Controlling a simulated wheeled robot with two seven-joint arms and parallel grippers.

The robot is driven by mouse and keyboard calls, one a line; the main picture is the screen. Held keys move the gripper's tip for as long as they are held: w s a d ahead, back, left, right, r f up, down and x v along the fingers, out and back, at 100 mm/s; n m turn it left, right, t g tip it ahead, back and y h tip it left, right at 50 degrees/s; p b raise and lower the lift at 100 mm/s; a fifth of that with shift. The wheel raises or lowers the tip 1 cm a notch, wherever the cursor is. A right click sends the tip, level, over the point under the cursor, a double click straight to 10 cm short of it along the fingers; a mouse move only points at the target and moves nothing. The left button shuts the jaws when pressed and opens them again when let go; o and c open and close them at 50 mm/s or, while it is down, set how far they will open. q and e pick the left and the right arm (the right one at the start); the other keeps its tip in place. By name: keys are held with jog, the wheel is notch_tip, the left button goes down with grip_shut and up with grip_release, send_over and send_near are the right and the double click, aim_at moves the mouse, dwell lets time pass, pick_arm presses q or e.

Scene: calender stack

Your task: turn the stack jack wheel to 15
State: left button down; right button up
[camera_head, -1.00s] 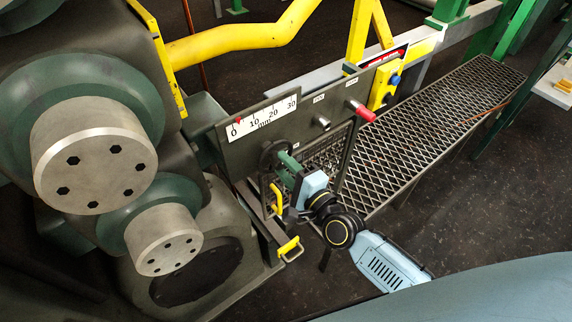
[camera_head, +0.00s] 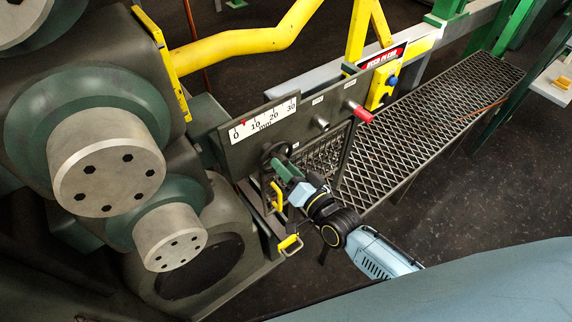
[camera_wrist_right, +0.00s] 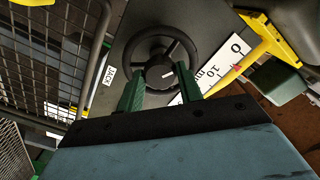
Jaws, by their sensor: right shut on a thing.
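The jack wheel (camera_head: 267,153) is a small dark handwheel on the grey panel (camera_head: 238,155), partly hidden by my gripper. In the right wrist view the black wheel (camera_wrist_right: 160,32) shows spokes and a hub with a white mark, beside a JACK label (camera_wrist_right: 109,76). My right gripper (camera_head: 281,162) is shut on the wheel, its green fingers on either side of the hub. The white mm scale (camera_head: 265,118) above runs from 0 to 30. Its red pointer (camera_head: 243,122) stands between 0 and 10. My left gripper is not in view.
A red-ended handle (camera_head: 361,112) and a metal knob (camera_head: 322,124) stick out of the panel to the right. Yellow handles (camera_head: 290,245) are below the wheel. Large rollers (camera_head: 107,170) stand at left. A mesh walkway (camera_head: 430,125) runs right, with dark floor beside it.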

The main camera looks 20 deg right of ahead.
jog(key=n+p, duration=0.4)
jog(key=n, duration=0.1)
jog(key=shift+n, duration=0.4)
dwell(6.5)
